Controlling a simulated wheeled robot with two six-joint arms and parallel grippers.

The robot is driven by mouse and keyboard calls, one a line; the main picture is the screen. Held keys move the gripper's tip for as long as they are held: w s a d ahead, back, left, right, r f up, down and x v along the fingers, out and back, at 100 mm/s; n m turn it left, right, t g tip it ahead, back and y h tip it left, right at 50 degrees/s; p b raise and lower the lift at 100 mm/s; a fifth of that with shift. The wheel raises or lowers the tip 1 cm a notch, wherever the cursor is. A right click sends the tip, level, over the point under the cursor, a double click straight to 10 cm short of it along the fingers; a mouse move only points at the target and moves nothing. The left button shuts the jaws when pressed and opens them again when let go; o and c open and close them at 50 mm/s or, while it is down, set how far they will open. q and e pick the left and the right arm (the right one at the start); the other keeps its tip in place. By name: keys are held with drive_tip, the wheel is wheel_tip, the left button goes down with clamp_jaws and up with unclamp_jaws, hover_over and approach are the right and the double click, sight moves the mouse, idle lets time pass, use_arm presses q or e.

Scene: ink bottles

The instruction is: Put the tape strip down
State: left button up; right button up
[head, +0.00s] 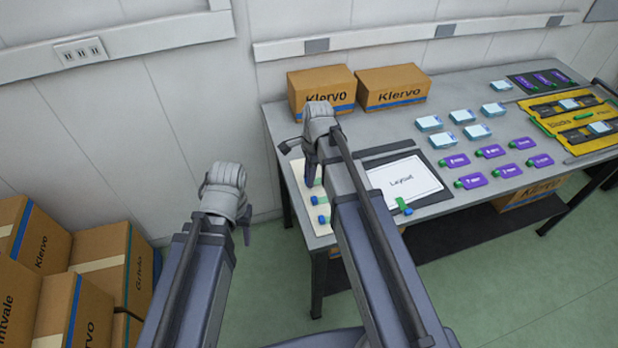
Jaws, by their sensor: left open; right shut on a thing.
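My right gripper (311,172) is over the pale board (297,172) at the table's left end, its fingers pointing down. It is shut on what seems to be the tape strip; a small green piece (317,182) shows by its fingertips, but the grip itself is mostly hidden. Small blue-and-green pieces (321,200) lie on the board below it. A similar green-and-blue piece (403,205) is at the lower edge of the white "Layout" sheet (392,178). My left gripper (246,232) is open and empty, off the table's left side.
Purple tags (507,171) and pale blue boxes (477,131) stand on the table's right half, near a yellow case (562,115). Two cardboard boxes (392,88) stand at the back. More cartons (110,262) are stacked on the left floor.

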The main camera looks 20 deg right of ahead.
drive_tip(key=shift+f, duration=0.15)
drive_tip(key=shift+f+b, duration=0.25)
drive_tip(key=shift+b, duration=0.15)
drive_tip(key=o, duration=0.8)
drive_tip(key=shift+r, duration=0.1)
drive_tip(key=shift+o, duration=0.2)
wheel_tip(320, 180, up, 13)
drive_tip(key=d+p, duration=0.1)
drive_tip(key=p, duration=1.2)
drive_tip(key=s+a+n+h, duration=0.2)
drive_tip(key=s+a+n, duration=0.9)
drive_tip(key=n, duration=1)
drive_tip(key=s, duration=0.3)
drive_tip(key=shift+s+a+f, duration=0.15)
drive_tip(key=shift+a+f, duration=0.1)
